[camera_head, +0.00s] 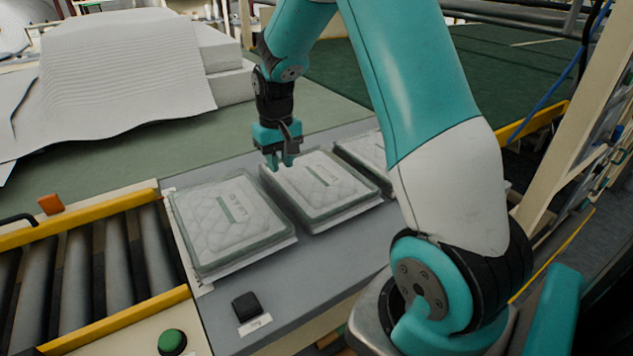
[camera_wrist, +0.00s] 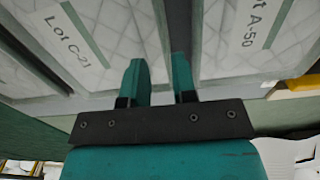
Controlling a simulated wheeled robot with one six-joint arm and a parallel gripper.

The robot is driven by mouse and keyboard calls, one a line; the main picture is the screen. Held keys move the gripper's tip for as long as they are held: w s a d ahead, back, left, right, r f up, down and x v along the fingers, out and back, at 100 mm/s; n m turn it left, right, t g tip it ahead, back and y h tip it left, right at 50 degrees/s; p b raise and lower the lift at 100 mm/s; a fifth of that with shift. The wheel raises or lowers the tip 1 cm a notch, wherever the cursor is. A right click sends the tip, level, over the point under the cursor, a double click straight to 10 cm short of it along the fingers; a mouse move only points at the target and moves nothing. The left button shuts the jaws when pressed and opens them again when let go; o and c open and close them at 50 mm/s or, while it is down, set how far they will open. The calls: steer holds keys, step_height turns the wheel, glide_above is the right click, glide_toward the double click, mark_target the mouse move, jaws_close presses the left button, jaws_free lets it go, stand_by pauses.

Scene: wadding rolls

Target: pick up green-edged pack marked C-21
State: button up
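The pack marked "Lot C-21" (camera_wrist: 110,35) is on the left in the wrist view. It is a flat, clear-wrapped, quilted white pack with a green-grey edge and a green stripe by its label. By layout it matches the middle pack (camera_head: 318,184) in the head view, where its label is too small to read. My gripper (camera_head: 283,165) is over that pack's far left corner; I cannot tell its exact height. In the wrist view my gripper (camera_wrist: 160,65) is open, its two teal fingers apart with nothing between them, near the gap beside the pack.
A similar pack marked "A-50" (camera_wrist: 240,35) lies alongside, the left pack (camera_head: 225,220) in the head view. A third pack (camera_head: 362,150) is partly hidden by my arm. All lie on a grey table (camera_head: 310,262). A yellow-railed roller conveyor (camera_head: 75,225) adjoins the left.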

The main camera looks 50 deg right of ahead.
mark_target(280, 186)
steer(key=shift+a+f+p, duration=0.15)
steer(key=shift+f+p, duration=0.65)
steer(key=shift+f, duration=2.4)
jaws_close()
